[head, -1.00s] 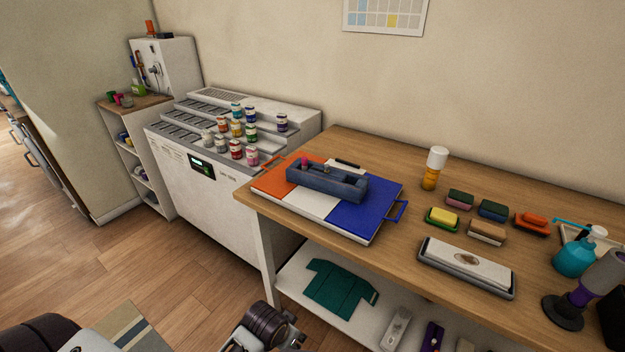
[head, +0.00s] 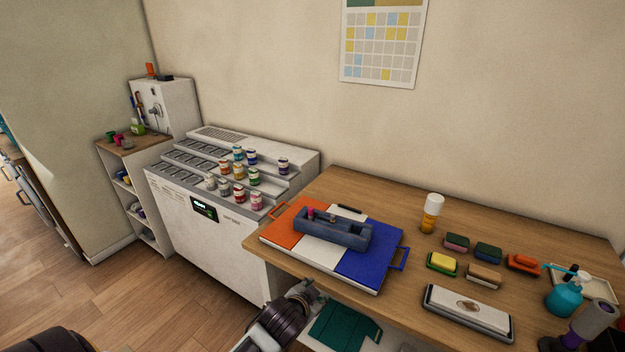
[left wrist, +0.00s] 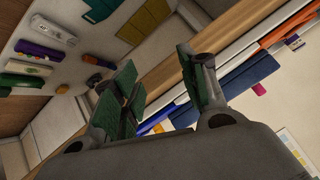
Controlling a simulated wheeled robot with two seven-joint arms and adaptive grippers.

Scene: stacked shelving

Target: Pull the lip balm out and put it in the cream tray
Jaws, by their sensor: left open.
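A dark blue holder (head: 348,235) stands on an orange, white and blue board on the wooden table. A small pink-topped item (head: 311,213), possibly the lip balm, sticks up at its left end beside a grey item. A magenta spot (left wrist: 259,89) shows in the left wrist view. The cream tray (head: 606,291) is at the far right of the table, partly hidden by a teal bottle. My left gripper (head: 316,289) is at the table's front edge, short of the board. In the left wrist view its fingers (left wrist: 158,82) are apart and empty.
The board (head: 315,252) has side handles near the front edge. A white-capped bottle (head: 431,213), several sponges or brushes and a grey tray-like block (head: 468,313) occupy the table's right. A stepped white machine (head: 215,235) with jars stands left. A lower shelf (left wrist: 60,75) holds items.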

